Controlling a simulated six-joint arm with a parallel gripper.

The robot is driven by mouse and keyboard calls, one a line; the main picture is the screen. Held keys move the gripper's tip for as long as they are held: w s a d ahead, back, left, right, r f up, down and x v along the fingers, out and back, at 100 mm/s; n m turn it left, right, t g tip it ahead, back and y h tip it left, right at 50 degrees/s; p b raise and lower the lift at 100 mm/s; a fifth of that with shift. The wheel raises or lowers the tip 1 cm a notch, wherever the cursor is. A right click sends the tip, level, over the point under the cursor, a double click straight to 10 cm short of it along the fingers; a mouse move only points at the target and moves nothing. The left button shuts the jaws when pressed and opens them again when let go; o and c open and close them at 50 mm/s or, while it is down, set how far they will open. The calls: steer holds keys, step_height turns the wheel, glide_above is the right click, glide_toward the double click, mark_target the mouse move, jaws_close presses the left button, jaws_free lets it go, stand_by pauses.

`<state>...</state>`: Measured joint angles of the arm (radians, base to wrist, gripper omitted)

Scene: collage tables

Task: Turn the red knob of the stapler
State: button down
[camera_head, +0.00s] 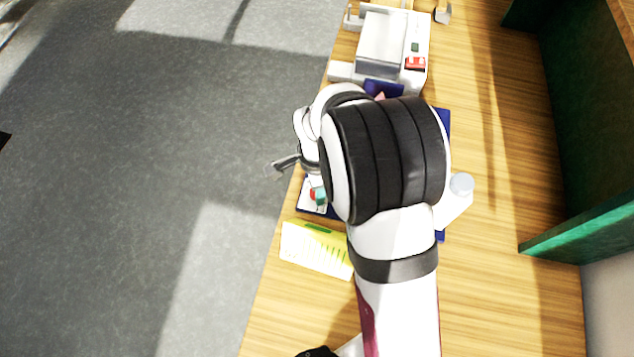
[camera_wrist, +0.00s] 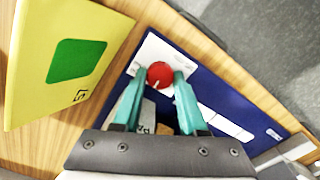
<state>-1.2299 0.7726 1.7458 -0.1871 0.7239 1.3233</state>
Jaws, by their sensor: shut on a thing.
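The red knob (camera_wrist: 160,74) shows in the wrist view on a white surface (camera_wrist: 152,47), which looks like part of the stapler. My gripper (camera_wrist: 158,84) has its two teal fingertips on either side of the knob and is shut on it. In the head view the red knob (camera_head: 313,194) shows small beside a teal fingertip, at the left edge of the blue mat. My arm and wrist hide most of the stapler and mat there.
A blue mat (camera_wrist: 215,85) lies underneath on the wooden table (camera_head: 490,280). A yellow-and-white box (camera_head: 318,250) stands close by. A white machine (camera_head: 385,38) with a red button is at the back. A white bottle-like thing (camera_head: 455,200) is right of my arm. A green panel borders the right.

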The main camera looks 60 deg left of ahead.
steer(key=m, duration=0.3)
steer(key=shift+m, duration=2)
steer(key=shift+c, duration=2.2)
jaws_free()
step_height(320, 180, up, 16)
